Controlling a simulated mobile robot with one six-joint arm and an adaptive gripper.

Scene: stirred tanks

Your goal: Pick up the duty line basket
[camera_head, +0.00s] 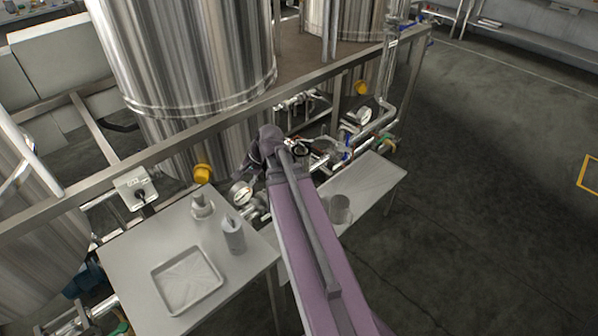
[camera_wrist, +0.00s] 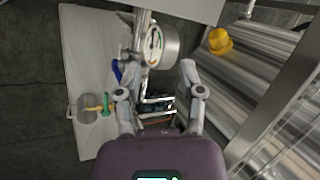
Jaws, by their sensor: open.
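My gripper (camera_wrist: 156,80) is open in the wrist view, its two fingers spread with nothing between the tips. A round pressure gauge (camera_wrist: 158,46) and metal pipework lie beyond the fingers. A wire-like metal piece (camera_wrist: 156,103) shows between the fingers lower down, partly hidden; I cannot tell if it is the duty line basket. In the head view a small grey cylinder (camera_head: 340,208) stands upright on the right-hand table; I cannot tell whether it is the basket. The end of my arm is over the pipework, and my fingers are hard to make out there.
The left table (camera_head: 222,275) holds a shallow tray (camera_head: 187,281) and two small bottles (camera_head: 233,235). A metal rail (camera_head: 170,153) runs in front of large steel tanks (camera_head: 190,60). A yellow knob (camera_head: 202,173) sticks out below it.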

